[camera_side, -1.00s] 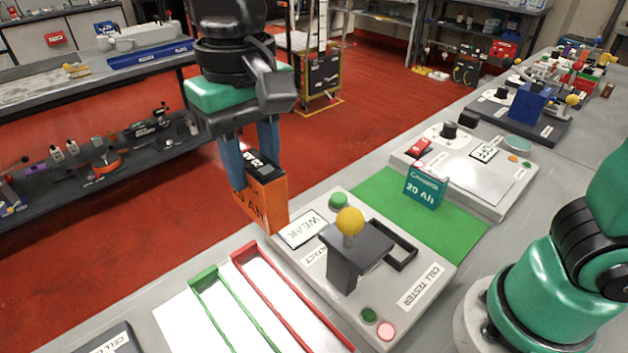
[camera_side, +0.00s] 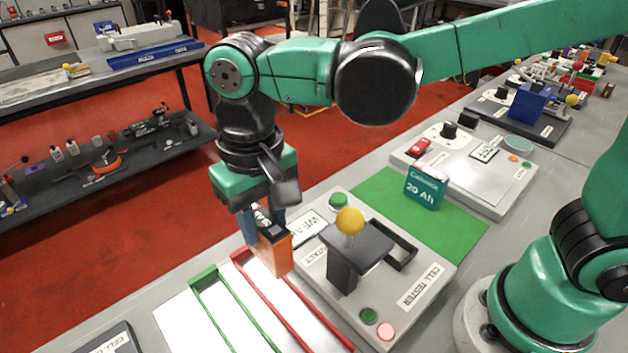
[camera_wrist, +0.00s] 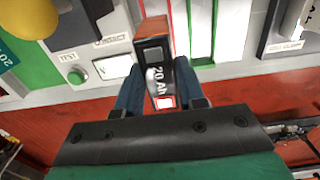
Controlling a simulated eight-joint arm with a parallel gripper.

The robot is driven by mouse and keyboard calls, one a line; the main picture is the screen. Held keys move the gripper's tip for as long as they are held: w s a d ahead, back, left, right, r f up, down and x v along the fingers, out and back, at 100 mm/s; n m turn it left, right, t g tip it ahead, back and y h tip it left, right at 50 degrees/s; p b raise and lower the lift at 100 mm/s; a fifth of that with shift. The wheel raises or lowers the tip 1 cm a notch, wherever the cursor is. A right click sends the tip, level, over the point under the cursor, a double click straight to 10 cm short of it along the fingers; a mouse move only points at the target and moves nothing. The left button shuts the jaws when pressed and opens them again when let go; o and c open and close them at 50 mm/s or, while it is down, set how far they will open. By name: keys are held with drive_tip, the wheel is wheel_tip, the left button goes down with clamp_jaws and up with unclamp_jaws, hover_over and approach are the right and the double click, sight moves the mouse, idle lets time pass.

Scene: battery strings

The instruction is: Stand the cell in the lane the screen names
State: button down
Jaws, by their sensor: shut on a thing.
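My gripper (camera_side: 264,222) is shut on an orange and black cell (camera_side: 274,257), which hangs upright between the fingers. In the wrist view the cell (camera_wrist: 155,65) shows its black top with "20 Ah" print. The cell is at the far end of the red-railed lane (camera_side: 290,300), beside the tester; I cannot tell whether its base touches anything. The green-railed lane (camera_side: 236,318) lies to the left of the red one. The tester's screen (camera_side: 306,231) reads WEAK, partly covered by the cell and gripper.
The cell tester (camera_side: 410,268) with its yellow-knobbed lever (camera_side: 349,221) stands close right of the cell. A grey panel (camera_side: 487,175) lies behind. Both lanes look empty in their visible parts.

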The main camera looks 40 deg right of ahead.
drive_tip(key=shift+f, duration=4)
drive_tip(key=shift+f, duration=0.15)
drive_tip(key=shift+c, duration=2.2)
unclamp_jaws()
drive_tip(key=shift+r, duration=2.8)
drive_tip(key=shift+d, duration=0.1)
